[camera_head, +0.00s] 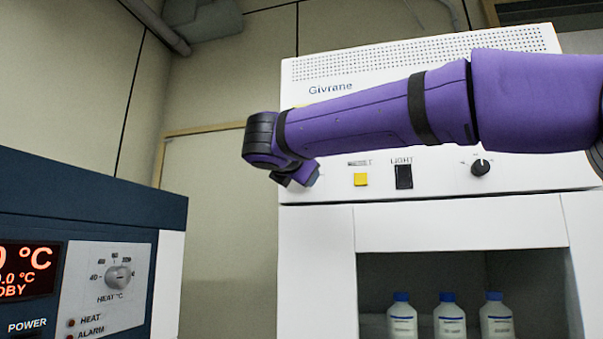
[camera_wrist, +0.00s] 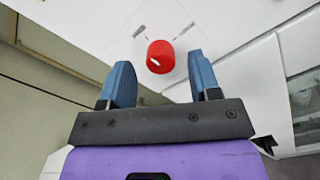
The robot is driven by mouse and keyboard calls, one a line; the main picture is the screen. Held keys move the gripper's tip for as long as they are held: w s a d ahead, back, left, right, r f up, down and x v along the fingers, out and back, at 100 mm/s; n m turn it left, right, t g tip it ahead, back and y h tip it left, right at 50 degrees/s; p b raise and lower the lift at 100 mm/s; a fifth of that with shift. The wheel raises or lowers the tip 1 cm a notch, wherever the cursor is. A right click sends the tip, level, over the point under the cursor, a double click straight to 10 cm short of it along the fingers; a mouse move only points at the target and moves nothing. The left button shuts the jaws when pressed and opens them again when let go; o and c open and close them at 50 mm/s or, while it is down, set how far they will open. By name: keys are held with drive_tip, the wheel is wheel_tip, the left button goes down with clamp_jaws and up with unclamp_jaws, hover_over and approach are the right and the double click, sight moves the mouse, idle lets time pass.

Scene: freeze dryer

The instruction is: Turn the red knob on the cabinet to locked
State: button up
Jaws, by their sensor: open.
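The red knob (camera_wrist: 160,57) sits on the white cabinet (camera_head: 316,240) front and shows in the wrist view at the upper middle. A short white mark on it sits at its lower left. Two small dark printed marks lie above it, one to each side, too small to read. My gripper (camera_wrist: 159,66) is open, with one blue finger to the left of the knob and one to the right, gaps visible on both sides. How deep the fingers reach along the knob I cannot tell. In the head view my purple arm hides the knob.
The cabinet panel carries a yellow button (camera_head: 360,180), a black light switch (camera_head: 404,177) and a black knob (camera_head: 480,167). White bottles (camera_head: 450,320) with blue caps stand in the opening below. A dark blue heater unit (camera_head: 95,190) stands at the left.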

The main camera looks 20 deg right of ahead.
drive_tip(key=shift+x, duration=0.8)
drive_tip(key=shift+c, duration=0.2)
drive_tip(key=c, duration=0.9)
drive_tip(key=shift+m, duration=0.3)
drive_tip(key=m, duration=1.7)
drive_tip(key=shift+d+f, duration=0.1)
drive_tip(key=shift+f, duration=0.15)
drive_tip(key=shift+m, duration=0.3)
